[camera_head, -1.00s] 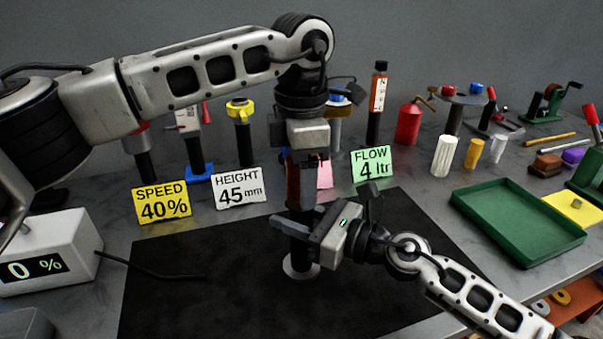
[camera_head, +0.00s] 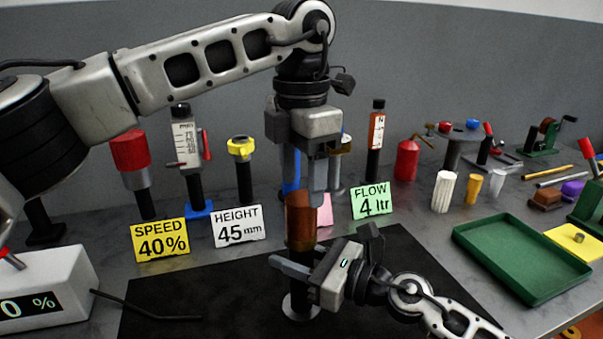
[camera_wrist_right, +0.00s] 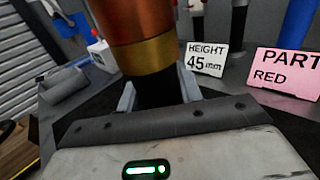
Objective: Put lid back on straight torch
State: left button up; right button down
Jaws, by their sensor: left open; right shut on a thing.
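The torch stands upright on the black mat, with a copper-orange upper part (camera_head: 301,228) above a dark lower body and a pale round foot (camera_head: 297,308). In the right wrist view a brass band (camera_wrist_right: 140,55) lies between the copper part and the dark body (camera_wrist_right: 158,93). No separate lid is identifiable; I cannot tell whether the copper part includes it. My right gripper (camera_head: 292,268) is shut around the dark body, below the band. My left gripper (camera_head: 308,188) points down, open, at the top of the copper part, which its fingers partly hide.
Yellow (camera_head: 160,240), white (camera_head: 238,226) and green (camera_head: 372,201) cards stand behind the mat (camera_head: 200,295). Behind them are several upright tools. A white display box (camera_head: 45,290) is at left, a green tray (camera_head: 520,258) at right. A dark rod (camera_head: 150,307) lies at left.

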aim_at(301, 199)
pick_arm(q)
jog(key=shift+r+n, duration=0.6)
jog(key=shift+n, duration=0.5)
jog(key=shift+f, duration=4)
jog(key=c, duration=1)
jog(key=o, duration=1.2)
